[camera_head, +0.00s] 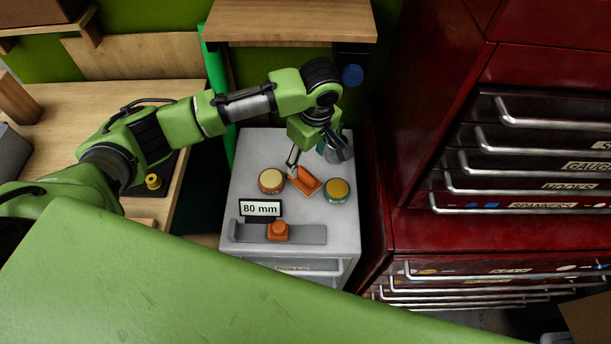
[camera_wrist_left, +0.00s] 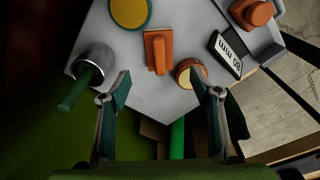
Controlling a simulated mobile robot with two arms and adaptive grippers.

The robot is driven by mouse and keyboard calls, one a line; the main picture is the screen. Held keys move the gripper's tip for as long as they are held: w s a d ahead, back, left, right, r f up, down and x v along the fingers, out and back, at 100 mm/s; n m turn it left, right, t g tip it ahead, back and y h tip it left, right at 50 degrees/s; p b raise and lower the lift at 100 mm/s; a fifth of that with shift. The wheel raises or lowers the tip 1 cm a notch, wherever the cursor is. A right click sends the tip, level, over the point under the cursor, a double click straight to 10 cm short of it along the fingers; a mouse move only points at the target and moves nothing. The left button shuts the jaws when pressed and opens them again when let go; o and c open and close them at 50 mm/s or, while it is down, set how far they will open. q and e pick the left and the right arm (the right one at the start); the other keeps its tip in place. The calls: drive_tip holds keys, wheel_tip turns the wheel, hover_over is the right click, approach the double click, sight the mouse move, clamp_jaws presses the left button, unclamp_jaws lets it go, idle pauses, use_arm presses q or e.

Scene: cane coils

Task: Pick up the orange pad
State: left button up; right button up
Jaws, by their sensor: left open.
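The orange pad (camera_head: 307,182), a flat orange block with a raised grip, lies on the grey cabinet top (camera_head: 345,215) between two round tins. In the left wrist view the orange pad (camera_wrist_left: 158,52) is just beyond the fingertips, roughly centred between them. My left gripper (camera_head: 304,160) hangs over the back of the cabinet top, at the pad's far side. Its fingers (camera_wrist_left: 162,84) are spread apart with nothing between them. In the head view a finger covers a little of the pad. I cannot tell the exact height gap. My right gripper is not in view.
A cream-topped tin (camera_head: 271,180) and a yellow-topped tin (camera_head: 338,190) flank the pad. A metal cup (camera_wrist_left: 97,62) holding a green stick stands near one finger. An 80 mm sign (camera_head: 261,208) and an orange knobbed piece (camera_head: 278,231) are in front. Red drawers (camera_head: 480,225) stand right.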

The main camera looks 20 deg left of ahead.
sight(305, 174)
use_arm(q)
drive_tip(key=f, duration=0.4)
drive_tip(key=shift+w+a+f, duration=0.15)
drive_tip(key=shift+w+a, duration=0.05)
drive_tip(key=shift+f, duration=0.45)
drive_tip(key=f, duration=0.4)
drive_tip(key=shift+w+a+f, duration=0.15)
drive_tip(key=shift+a+f, duration=0.15)
drive_tip(key=shift+f, duration=0.1)
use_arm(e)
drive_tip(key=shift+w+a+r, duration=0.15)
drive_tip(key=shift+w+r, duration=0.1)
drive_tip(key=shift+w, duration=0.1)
use_arm(q)
drive_tip(key=c, duration=1.3)
drive_tip(key=shift+c, duration=0.2)
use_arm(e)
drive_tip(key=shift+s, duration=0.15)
use_arm(q)
drive_tip(key=shift+r, duration=0.15)
